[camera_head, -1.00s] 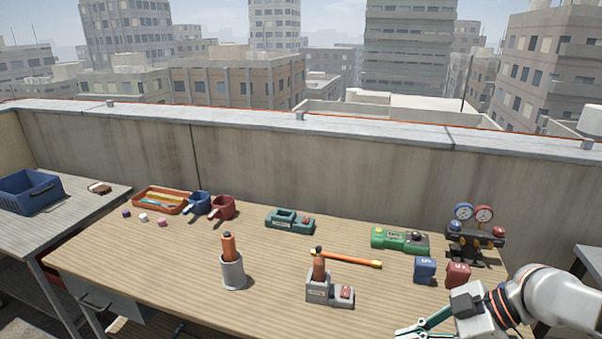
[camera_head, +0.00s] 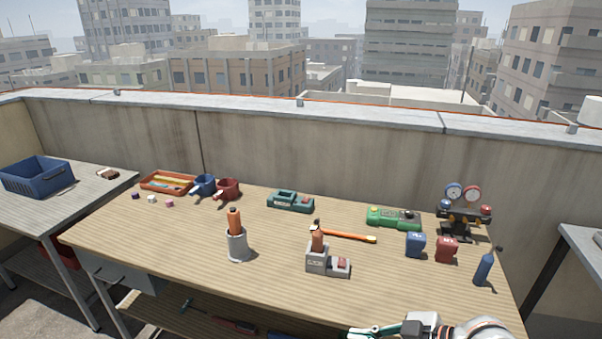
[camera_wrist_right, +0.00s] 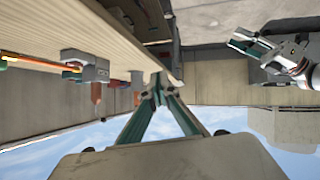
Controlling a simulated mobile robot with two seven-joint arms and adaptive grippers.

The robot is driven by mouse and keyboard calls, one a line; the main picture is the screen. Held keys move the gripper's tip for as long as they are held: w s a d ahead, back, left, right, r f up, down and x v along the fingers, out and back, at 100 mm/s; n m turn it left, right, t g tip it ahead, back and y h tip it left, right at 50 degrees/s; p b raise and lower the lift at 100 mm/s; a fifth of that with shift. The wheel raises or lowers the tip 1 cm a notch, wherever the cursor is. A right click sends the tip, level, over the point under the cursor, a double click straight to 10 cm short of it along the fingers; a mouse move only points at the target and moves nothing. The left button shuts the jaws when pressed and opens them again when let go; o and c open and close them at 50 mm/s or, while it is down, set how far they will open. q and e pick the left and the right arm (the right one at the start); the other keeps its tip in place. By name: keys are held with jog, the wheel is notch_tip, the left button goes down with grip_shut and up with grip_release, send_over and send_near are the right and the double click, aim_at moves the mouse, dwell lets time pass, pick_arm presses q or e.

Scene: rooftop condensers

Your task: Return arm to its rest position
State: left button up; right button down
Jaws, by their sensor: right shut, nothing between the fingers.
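My right gripper (camera_head: 362,332) is at the bottom edge of the head view, low at the table's near edge, with my arm behind it partly cut off. In the right wrist view its two teal fingers (camera_wrist_right: 158,88) meet at the tips, shut and empty, beside the table's edge. My left gripper (camera_wrist_right: 252,46) shows at the upper right of the right wrist view, away from the table; its finger gap is unclear. It is not in the head view.
The wooden table (camera_head: 180,262) holds a grey cup (camera_head: 238,246), a grey holder (camera_head: 316,260), an orange-handled tool (camera_head: 347,237), a green device (camera_head: 392,217), blue (camera_head: 415,245) and red (camera_head: 446,250) blocks, a gauge set (camera_head: 463,213) and a blue bottle (camera_head: 484,268). A side table (camera_head: 60,210) bears a blue crate (camera_head: 38,178).

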jog(key=s+d+f+m+t+h, duration=0.2)
jog(key=s+f, duration=0.4)
jog(key=f, duration=0.3)
jog(key=s+d+f+m+t+h, duration=0.2)
jog(key=s+d+f+m+h, duration=0.2)
jog(key=f, duration=0.5)
jog(key=s+d+m, duration=0.1)
jog(key=s+m, duration=0.1)
jog(key=m, duration=0.1)
jog(key=shift+s+t+h, duration=0.2)
jog(key=shift+t+h, duration=0.2)
